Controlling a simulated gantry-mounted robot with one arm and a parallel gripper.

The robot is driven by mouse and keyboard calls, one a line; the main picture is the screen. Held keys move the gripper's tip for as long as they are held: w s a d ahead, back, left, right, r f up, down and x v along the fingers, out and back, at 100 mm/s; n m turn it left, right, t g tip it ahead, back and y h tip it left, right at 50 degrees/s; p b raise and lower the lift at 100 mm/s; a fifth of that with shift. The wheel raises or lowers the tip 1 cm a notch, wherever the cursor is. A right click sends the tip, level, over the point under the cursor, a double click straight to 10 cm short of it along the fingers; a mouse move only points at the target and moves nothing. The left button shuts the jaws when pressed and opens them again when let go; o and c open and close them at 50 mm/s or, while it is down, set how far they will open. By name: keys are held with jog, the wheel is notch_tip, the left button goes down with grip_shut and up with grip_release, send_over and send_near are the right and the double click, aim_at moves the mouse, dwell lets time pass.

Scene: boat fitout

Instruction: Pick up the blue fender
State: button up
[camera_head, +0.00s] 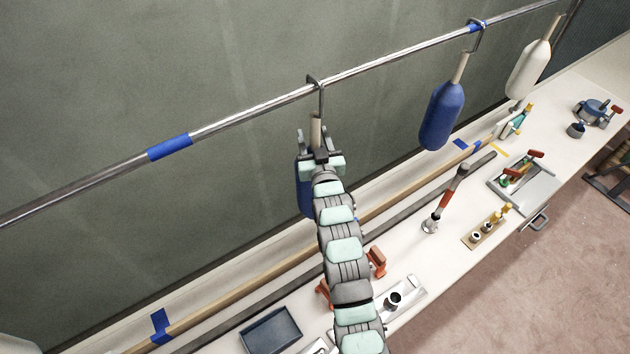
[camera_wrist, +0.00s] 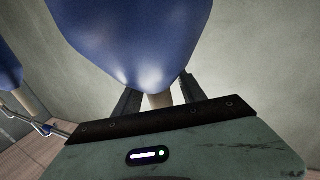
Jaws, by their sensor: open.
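A blue fender (camera_head: 304,188) with a tan neck (camera_head: 316,130) hangs from a hook (camera_head: 321,97) on the rail, partly hidden behind my arm. My gripper (camera_head: 317,137) is at its neck. In the wrist view the fender's blue body (camera_wrist: 135,40) fills the top. Its tan neck (camera_wrist: 158,100) shows between the two dark fingers of my gripper (camera_wrist: 157,93), which are open, one on each side. A second blue fender (camera_head: 441,115) hangs further right on the rail; a blue fender (camera_wrist: 8,65) also shows at the left of the wrist view.
A metal rail (camera_head: 240,118) with blue bands runs above the bench (camera_head: 400,255). A white fender (camera_head: 528,70) hangs at the far right. The bench holds a grey tray (camera_head: 271,331), a red-handled tool (camera_head: 447,199), a wooden block with fittings (camera_head: 486,229) and blue pots (camera_head: 590,110).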

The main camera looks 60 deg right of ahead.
grip_shut()
dwell(0.5)
jog(key=shift+r, duration=0.1)
dwell(0.8)
